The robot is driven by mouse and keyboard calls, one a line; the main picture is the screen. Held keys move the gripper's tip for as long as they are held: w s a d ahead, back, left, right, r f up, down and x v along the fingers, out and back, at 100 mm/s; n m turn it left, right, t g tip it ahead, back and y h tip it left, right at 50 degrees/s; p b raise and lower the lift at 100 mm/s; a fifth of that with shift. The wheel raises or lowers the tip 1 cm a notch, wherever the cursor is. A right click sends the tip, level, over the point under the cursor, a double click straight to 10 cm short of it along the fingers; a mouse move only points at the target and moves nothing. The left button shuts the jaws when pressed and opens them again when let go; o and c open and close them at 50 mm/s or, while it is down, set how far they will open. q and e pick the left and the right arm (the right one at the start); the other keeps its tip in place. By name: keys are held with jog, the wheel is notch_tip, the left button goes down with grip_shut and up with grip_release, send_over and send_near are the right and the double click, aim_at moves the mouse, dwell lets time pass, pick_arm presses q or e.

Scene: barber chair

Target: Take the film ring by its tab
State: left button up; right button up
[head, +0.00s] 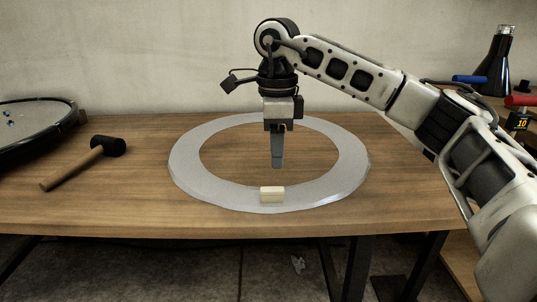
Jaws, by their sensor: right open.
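The film ring (188,167) is a flat, pale grey ring lying on the wooden table. Its tab (272,194) is a small cream block on the near part of the ring. My right gripper (277,164) points straight down over the ring's open middle, a little behind the tab and apart from it. It is open and holds nothing; its fingers line up in this view, so the gap between them is hidden. My left gripper is not in view.
A mallet (88,162) with a black head lies to the left, beside a round dark-rimmed tray (75,118). A dark bottle (497,60) and blue- and red-handled tools stand at the right. Bare tabletop lies between mallet and ring; the table's front edge is close to the ring.

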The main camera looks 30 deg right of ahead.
send_over(272, 188)
jog(key=f, duration=0.3)
jog(key=f+b, duration=0.1)
jog(key=shift+s+d+f, duration=0.15)
jog(key=shift+s+f, duration=0.2)
jog(key=shift+w+f, duration=0.1)
jog(key=shift+f, duration=0.45)
jog(key=f+b, duration=0.1)
jog(key=f, duration=0.2)
jog(key=shift+w+f+b, duration=0.2)
jog(key=shift+f+b, duration=0.15)
jog(key=shift+f, duration=0.25)
jog(key=c, duration=0.8)
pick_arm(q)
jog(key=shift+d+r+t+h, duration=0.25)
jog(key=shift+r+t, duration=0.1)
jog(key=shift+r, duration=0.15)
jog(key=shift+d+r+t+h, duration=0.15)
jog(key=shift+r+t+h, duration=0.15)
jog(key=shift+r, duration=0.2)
pick_arm(e)
grip_shut()
